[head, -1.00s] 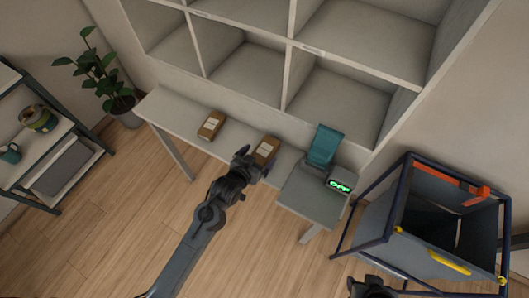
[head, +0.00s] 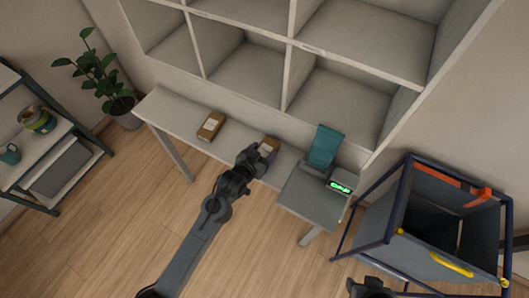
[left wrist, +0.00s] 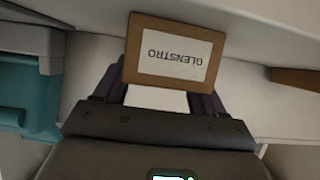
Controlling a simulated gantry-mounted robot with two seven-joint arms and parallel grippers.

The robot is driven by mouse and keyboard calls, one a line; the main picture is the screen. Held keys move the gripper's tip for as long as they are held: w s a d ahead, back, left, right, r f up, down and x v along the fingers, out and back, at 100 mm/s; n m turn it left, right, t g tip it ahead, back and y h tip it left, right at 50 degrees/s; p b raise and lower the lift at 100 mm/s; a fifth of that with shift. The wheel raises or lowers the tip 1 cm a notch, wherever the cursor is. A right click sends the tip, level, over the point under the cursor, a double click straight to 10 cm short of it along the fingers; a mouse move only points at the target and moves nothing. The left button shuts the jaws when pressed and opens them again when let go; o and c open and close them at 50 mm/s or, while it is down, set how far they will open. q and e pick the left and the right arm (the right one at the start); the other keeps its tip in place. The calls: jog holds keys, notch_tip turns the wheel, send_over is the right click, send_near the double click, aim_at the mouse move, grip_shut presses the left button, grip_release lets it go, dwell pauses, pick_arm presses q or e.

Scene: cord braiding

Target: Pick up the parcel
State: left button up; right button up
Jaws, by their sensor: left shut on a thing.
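A brown parcel (head: 270,143) with a pale label lies at the middle of the narrow table. In the left wrist view the parcel (left wrist: 174,53) shows its label, reading GLENSTRO upside down. My left gripper (head: 257,156) is shut on this parcel, with a dark finger at each side of its near end. I cannot tell whether the parcel is clear of the table. A second brown parcel (head: 211,126) lies further left on the table. My right gripper (head: 371,287) shows only in part at the bottom edge; its jaws cannot be made out.
A teal device (head: 325,147) and a green-lit display (head: 341,187) stand at the table's right end. Empty cubbyholes (head: 245,75) rise behind the table (head: 160,108). A blue-framed cart (head: 378,214) stands at right. A plant and a shelf are at left.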

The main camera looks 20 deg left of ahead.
pick_arm(q)
jog(key=shift+r, duration=0.65)
notch_tip(320, 180, up, 8)
jog(key=shift+f+p, duration=0.15)
jog(key=shift+p, duration=0.8)
jog(key=shift+r, duration=0.55)
